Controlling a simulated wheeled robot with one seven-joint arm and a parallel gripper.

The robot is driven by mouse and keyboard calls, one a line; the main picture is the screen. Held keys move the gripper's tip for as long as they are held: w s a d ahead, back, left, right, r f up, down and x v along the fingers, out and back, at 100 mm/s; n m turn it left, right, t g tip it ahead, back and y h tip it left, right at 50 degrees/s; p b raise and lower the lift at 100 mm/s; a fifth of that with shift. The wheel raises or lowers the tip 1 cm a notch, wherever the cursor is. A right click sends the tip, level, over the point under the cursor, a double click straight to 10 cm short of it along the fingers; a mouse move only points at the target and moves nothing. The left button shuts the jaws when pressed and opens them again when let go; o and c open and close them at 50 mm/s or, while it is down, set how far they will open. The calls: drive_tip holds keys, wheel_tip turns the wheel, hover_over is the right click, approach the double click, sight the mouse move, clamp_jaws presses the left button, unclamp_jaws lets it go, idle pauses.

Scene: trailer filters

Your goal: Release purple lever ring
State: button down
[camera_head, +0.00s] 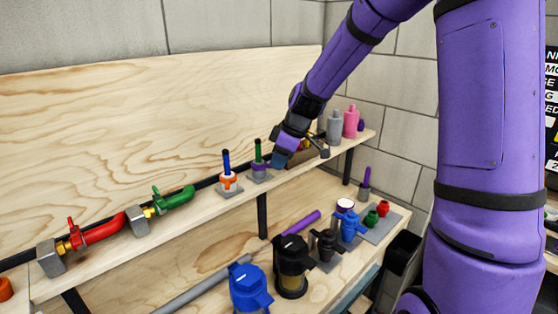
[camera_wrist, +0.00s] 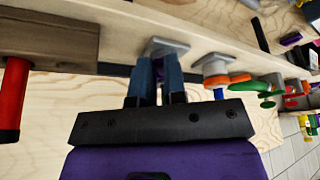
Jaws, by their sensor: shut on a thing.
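The purple lever ring (camera_head: 258,167) sits low on a green upright lever (camera_head: 258,148) over a grey base, on the upper wooden shelf in the head view. My gripper (camera_head: 277,160) reaches down from the right, its blue fingers right beside the ring. In the wrist view, my gripper (camera_wrist: 157,70) has its two blue fingers at the grey base (camera_wrist: 165,47), with a strip of purple between them. The fingers are shut on the purple ring and hide most of it there.
An orange ring (camera_head: 229,181) with a blue lever stands just left on the same shelf. A wooden box (camera_head: 300,157) and bottles are close to the right. Green (camera_head: 175,199) and red (camera_head: 98,231) valves are further left. The lower shelf is crowded.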

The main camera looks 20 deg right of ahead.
drive_tip(key=c, duration=1.2)
unclamp_jaws()
drive_tip(key=shift+o, duration=0.2)
drive_tip(key=v, duration=1)
drive_tip(key=shift+r, duration=0.4)
drive_tip(key=shift+d, duration=0.1)
drive_tip(key=s+a+r+m+t+h, duration=0.1)
drive_tip(key=s+m, duration=0.4)
drive_tip(key=s, duration=0.9)
drive_tip(key=s+a+r+m+t+h, duration=0.1)
drive_tip(key=s+r+m, duration=0.3)
drive_tip(key=s, duration=1)
drive_tip(key=shift+a+r+m+h, duration=0.15)
drive_tip(key=shift+a+m+h, duration=0.05)
drive_tip(key=shift+m+h, duration=0.7)
